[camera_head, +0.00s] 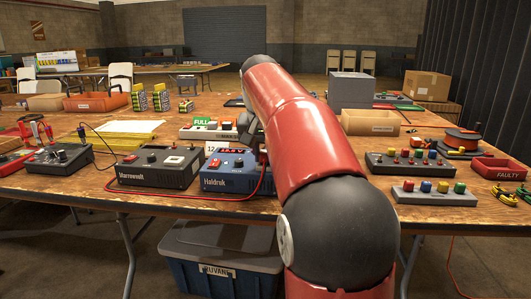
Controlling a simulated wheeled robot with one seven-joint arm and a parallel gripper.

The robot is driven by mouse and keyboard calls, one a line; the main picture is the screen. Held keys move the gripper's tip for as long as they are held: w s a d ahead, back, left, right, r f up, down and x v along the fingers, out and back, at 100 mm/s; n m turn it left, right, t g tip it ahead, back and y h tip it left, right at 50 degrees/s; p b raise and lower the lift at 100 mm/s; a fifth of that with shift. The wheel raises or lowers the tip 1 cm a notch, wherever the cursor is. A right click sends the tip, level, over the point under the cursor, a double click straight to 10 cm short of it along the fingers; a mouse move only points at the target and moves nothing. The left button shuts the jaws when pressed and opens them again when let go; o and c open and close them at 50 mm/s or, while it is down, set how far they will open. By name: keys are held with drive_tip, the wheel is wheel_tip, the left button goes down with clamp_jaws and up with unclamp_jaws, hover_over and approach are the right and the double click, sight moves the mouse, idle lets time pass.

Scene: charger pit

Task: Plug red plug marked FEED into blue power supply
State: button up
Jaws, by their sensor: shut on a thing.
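The blue power supply (228,184), marked Haldruk, stands at the front edge of the table, with a lit red display on its top. My gripper (250,130) shows only in part, dark grey, just behind and above the supply's right side. My red arm covers much of it. It is shut on the red plug, which is mostly hidden, so I cannot read its mark or tell whether it touches the supply. A red cable (264,182) runs from there down past the supply's right side and left along the table edge.
Button boxes (422,165) and a red FAULTY bin (498,168) are at the right.

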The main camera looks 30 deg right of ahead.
drive_tip(key=shift+f, duration=0.1)
idle(0.3)
drive_tip(key=o, duration=1.1)
drive_tip(key=shift+c, duration=0.2)
drive_tip(key=o, duration=0.3)
drive_tip(key=shift+o, duration=0.2)
wheel_tip(320, 180, up, 5)
drive_tip(key=p, duration=0.5)
drive_tip(key=shift+r+p, duration=0.3)
drive_tip(key=shift+r, duration=1)
